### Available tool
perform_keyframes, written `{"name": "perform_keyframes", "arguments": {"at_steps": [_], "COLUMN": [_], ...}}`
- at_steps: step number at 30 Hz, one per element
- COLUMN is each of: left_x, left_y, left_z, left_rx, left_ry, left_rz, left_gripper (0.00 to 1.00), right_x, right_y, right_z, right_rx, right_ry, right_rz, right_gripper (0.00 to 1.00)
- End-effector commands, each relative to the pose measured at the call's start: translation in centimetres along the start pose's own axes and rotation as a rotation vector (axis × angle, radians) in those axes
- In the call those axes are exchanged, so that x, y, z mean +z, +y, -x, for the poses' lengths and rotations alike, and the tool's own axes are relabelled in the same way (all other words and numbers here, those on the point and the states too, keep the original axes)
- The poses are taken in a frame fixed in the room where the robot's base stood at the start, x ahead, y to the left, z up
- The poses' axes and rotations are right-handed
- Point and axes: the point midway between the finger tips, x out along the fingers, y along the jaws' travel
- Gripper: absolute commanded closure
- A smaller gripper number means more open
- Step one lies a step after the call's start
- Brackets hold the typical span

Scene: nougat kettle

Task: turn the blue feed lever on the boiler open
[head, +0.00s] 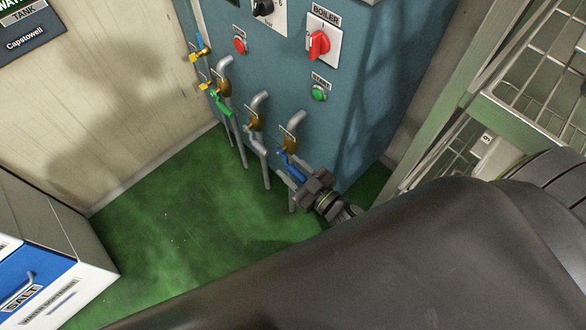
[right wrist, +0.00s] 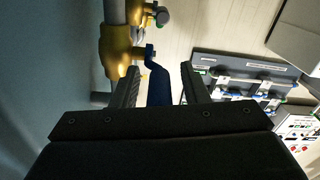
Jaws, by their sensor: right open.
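The boiler (head: 275,90) is a blue-grey cabinet with brass valves low on its front. The blue lever (head: 296,173) is on the rightmost valve (head: 289,142). My right gripper (head: 306,181) is at this lever, its jaws open. In the right wrist view the blue lever (right wrist: 158,88) stands between the two open fingers of my right gripper (right wrist: 160,82), below a brass valve body (right wrist: 116,50). I cannot tell whether either finger touches it. My left gripper is not in view.
A green lever (head: 220,102) and a small blue handle (head: 201,42) are on pipes further left. A red knob (head: 319,44) and green button (head: 319,93) are above. A metal rack (head: 500,112) stands right, a salt box (head: 40,285) left. Green floor (head: 180,215) is clear.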

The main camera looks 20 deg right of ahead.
Motion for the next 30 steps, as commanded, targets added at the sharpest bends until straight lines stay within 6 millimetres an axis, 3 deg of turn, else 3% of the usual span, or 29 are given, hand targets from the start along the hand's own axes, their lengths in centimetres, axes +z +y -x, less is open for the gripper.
{"name": "perform_keyframes", "arguments": {"at_steps": [6, 15, 28, 30], "left_x": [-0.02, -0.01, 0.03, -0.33], "left_y": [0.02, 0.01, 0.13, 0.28], "left_z": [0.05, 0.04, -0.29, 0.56], "left_rx": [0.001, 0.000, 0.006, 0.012], "left_ry": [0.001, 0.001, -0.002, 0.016], "left_rz": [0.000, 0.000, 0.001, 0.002], "left_gripper": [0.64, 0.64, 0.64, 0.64], "right_x": [0.01, 0.02, 0.26, 0.40], "right_y": [-0.01, -0.01, -0.05, -0.08], "right_z": [0.00, 0.02, 0.04, 0.04], "right_rx": [0.000, 0.000, 0.003, 0.004], "right_ry": [-0.001, -0.001, 0.009, 0.018], "right_rz": [0.000, 0.000, 0.001, 0.002], "right_gripper": [0.61, 1.00, 1.00, 1.00]}}
